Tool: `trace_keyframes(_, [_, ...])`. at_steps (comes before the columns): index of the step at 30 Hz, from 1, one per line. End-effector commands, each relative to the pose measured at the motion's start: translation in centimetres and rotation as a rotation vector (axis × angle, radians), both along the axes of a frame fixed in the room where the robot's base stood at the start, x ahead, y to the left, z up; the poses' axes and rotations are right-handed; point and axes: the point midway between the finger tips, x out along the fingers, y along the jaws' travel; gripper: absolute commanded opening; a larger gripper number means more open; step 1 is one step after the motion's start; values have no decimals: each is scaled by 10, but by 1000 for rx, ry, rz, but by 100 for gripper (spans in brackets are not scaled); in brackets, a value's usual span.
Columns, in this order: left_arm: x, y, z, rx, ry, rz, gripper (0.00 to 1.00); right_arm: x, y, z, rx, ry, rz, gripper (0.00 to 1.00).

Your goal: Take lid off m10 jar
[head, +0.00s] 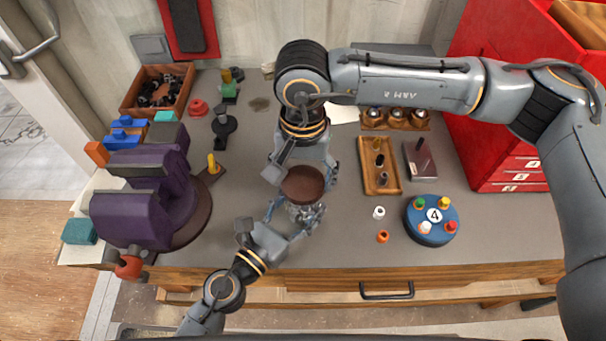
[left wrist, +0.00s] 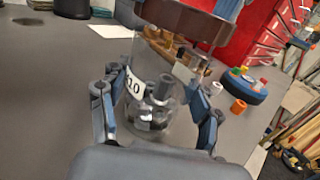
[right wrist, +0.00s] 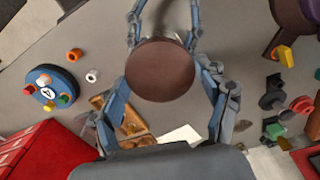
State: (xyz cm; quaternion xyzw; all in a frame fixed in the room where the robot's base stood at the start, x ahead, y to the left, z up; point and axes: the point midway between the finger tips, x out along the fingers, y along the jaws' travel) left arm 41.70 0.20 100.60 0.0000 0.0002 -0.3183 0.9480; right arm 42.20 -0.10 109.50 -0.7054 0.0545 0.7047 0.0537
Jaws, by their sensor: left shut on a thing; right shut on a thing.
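The clear glass jar (head: 303,214) stands upright near the front of the grey table. Its white label reading "10" (left wrist: 134,88) shows in the left wrist view, with grey metal parts inside. The round brown lid (head: 303,184) is at the jar's top; it fills the middle of the right wrist view (right wrist: 160,70). I cannot tell whether it is seated or slightly raised. My left gripper (head: 293,216) is shut on the jar's glass body from the front left. My right gripper (head: 302,172) comes from behind and above and is shut on the lid.
A purple vise (head: 140,195) stands at left, a wooden tray (head: 366,165) and a blue round stand (head: 432,236) marked 4 at right. A white piece (head: 379,212) and an orange ring (head: 383,237) lie between. A red drawer cabinet (head: 480,130) borders the right.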

Motion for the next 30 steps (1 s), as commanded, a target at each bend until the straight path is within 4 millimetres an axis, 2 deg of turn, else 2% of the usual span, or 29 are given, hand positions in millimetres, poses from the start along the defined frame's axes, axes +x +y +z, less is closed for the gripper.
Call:
trace_keyframes(11, [0,0,0,-1,-1,0,0,0,0,37,1,-1,0,38])
trace_keyframes(17, [0,0,0,-1,-1,0,0,0,0,40,0,0,0,37])
trace_keyframes(18, [0,0,0,-1,-1,0,65,0,0,40,0,0,0,37])
trace_keyframes(22, [0,0,0,-1,-1,0,90,0,0,40,0,0,0,37])
trace_keyframes(30, [0,0,0,0,0,0,90,0,0,40,0,0,0,37])
